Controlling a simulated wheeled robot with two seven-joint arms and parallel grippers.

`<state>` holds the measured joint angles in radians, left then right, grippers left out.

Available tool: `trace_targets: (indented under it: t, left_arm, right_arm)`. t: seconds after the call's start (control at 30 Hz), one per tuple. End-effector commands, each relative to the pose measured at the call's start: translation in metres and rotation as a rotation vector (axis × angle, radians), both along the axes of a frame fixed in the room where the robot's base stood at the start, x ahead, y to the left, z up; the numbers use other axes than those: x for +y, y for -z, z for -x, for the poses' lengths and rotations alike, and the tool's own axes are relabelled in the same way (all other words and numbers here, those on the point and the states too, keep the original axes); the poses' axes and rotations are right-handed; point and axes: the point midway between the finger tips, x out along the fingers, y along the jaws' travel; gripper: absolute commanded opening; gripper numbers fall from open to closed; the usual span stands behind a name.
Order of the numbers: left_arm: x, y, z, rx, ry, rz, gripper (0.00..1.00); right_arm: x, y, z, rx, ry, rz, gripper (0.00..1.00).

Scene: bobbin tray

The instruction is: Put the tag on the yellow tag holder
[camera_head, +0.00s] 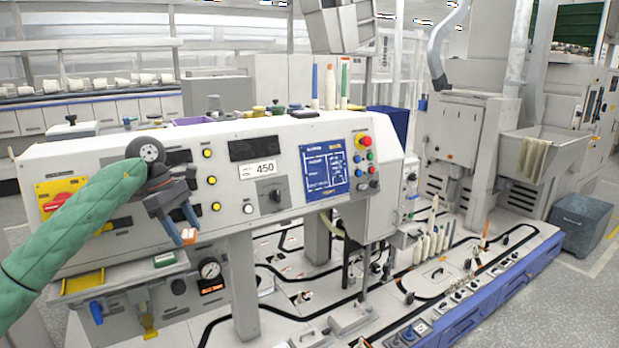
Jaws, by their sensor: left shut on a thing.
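My left gripper (184,229) hangs in front of the machine's control panel, fingers pointing down. It is shut on a small orange-and-white piece (189,237), which looks like the tag; its face is too small to read. A yellow-edged shallow holder (83,283), which looks like the yellow tag holder, is on the ledge under the panel, lower left of the gripper and apart from it. A dark holder with a green-and-white piece (165,260) sits on the same ledge, below and left of the gripper. My right gripper is not in view.
The control panel (225,165) with knobs, lit buttons and a blue screen stands just behind the gripper. A pressure gauge (209,268) is below the gripper. A blue handle (96,312) hangs under the ledge. White bobbins (430,243) stand on the machine bed at right.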

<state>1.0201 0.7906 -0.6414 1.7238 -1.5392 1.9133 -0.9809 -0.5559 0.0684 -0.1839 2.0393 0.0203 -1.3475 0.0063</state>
Motion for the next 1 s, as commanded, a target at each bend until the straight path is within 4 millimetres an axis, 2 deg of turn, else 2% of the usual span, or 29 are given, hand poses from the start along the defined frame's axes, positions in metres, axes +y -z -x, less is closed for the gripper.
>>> trace_targets:
  t: [0.27,0.47,0.73,0.83,1.0]
  left_arm:
    - [-0.025,0.038,0.012,0.003,0.443,-0.001,0.35]
    - [-0.046,0.076,0.026,0.003,0.770,-0.002,0.35]
    - [-0.075,0.146,0.061,0.005,1.158,-0.001,0.35]
    - [-0.084,0.176,0.078,0.004,1.241,0.000,0.35]
    - [-0.093,0.226,0.111,0.003,1.286,0.000,0.35]
  right_arm:
    - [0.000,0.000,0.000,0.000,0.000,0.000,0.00]
    - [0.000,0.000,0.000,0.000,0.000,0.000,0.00]
    - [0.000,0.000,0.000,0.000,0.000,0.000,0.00]
    - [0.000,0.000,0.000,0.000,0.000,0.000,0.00]
    - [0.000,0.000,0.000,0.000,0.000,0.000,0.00]
